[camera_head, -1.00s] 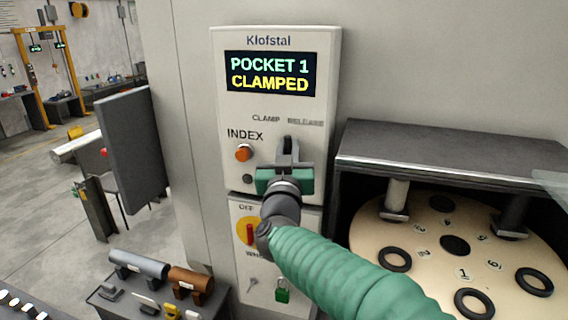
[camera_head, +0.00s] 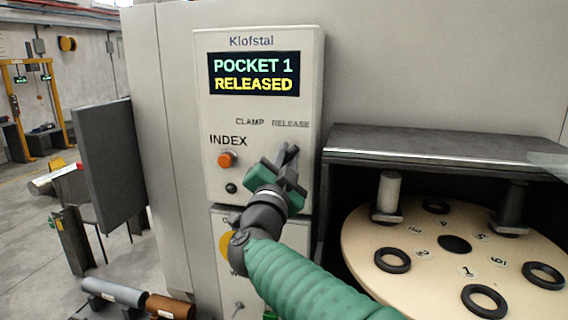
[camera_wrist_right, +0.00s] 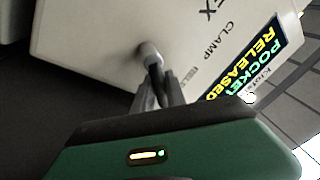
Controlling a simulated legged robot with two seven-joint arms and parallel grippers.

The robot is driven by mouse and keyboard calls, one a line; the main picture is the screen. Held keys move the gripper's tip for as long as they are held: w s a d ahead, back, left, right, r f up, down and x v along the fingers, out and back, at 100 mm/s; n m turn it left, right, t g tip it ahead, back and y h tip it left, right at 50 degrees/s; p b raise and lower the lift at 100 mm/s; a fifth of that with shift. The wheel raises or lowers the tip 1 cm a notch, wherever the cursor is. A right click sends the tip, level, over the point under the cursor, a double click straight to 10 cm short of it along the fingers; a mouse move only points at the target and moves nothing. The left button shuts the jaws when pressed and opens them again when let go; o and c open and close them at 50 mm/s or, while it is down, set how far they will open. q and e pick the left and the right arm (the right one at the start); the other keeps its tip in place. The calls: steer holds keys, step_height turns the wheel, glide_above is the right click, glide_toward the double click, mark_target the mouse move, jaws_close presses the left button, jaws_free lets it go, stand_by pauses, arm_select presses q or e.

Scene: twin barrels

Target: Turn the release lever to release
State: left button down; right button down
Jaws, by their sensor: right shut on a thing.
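The control panel (camera_head: 222,110) is a pale box whose display (camera_head: 254,74) reads "POCKET 1 RELEASED". The release lever sits below the CLAMP and RELEASE labels, mostly hidden by my gripper in the head view. In the right wrist view the lever (camera_wrist_right: 152,58) shows as a grey post with a dark stem between the fingers. My right gripper (camera_head: 287,158) is shut on the lever and tilted toward the RELEASE side; its fingers also show in the right wrist view (camera_wrist_right: 157,92). My left gripper is not in view.
An orange INDEX button (camera_head: 227,160) and a black button (camera_head: 231,188) are left of my gripper. A round carousel (camera_head: 400,240) with dark rings stands under a grey shelf (camera_head: 440,146) at right. Cylinders (camera_head: 113,293) lie at lower left.

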steer(key=shift+f+m, duration=0.5)
steer(key=c, duration=1.4)
jaws_free()
steer(key=shift+r, duration=0.1)
steer(key=shift+o, duration=0.2)
steer(key=shift+r, duration=0.15)
steer(key=shift+s, duration=0.1)
steer(key=b+v, duration=0.6)
steer(key=v, duration=1)
steer(key=shift+s+a, duration=0.2)
steer(key=shift+a, duration=0.1)
